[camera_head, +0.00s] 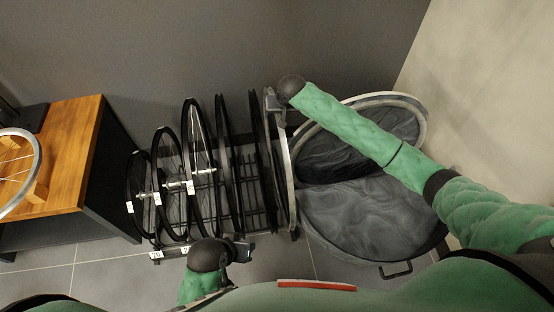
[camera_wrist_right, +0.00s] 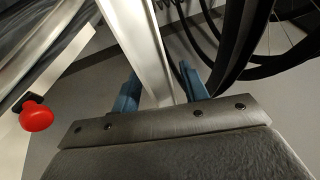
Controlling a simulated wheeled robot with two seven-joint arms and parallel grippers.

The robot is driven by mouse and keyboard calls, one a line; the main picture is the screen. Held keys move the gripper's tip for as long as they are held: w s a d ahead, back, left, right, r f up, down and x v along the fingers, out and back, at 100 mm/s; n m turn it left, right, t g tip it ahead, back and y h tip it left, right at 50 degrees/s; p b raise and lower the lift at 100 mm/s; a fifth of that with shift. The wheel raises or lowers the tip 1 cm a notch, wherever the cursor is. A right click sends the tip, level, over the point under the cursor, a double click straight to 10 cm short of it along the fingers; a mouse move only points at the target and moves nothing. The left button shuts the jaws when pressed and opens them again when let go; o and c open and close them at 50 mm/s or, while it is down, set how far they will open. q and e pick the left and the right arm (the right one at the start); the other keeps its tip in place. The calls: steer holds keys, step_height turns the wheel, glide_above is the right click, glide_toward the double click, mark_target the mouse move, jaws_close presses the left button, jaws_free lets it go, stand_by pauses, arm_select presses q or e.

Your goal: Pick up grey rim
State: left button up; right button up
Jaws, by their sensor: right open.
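The grey rim (camera_head: 284,165) stands upright at the right end of a black wheel rack (camera_head: 243,170), seen nearly edge-on in the head view. My right gripper (camera_head: 275,104) is at its upper part. In the right wrist view, the rim's pale band (camera_wrist_right: 143,45) runs down between the two blue fingers of my right gripper (camera_wrist_right: 160,92). The fingers are apart, with gaps visible beside the band. The band's lower end is hidden behind the gripper body. My left gripper (camera_head: 243,250) is low in front of the rack; its fingers are too small to read.
Several black wheels and rims (camera_head: 195,150) stand in the rack to the left. Round grey vats (camera_head: 365,215) with pale rims stand close on the right. A red knob (camera_wrist_right: 36,116) shows in the wrist view. A wooden-topped bench (camera_head: 75,140) holds another wheel at left.

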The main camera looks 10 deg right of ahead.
jaws_close()
steer(key=shift+r, duration=0.1)
stand_by(1.2)
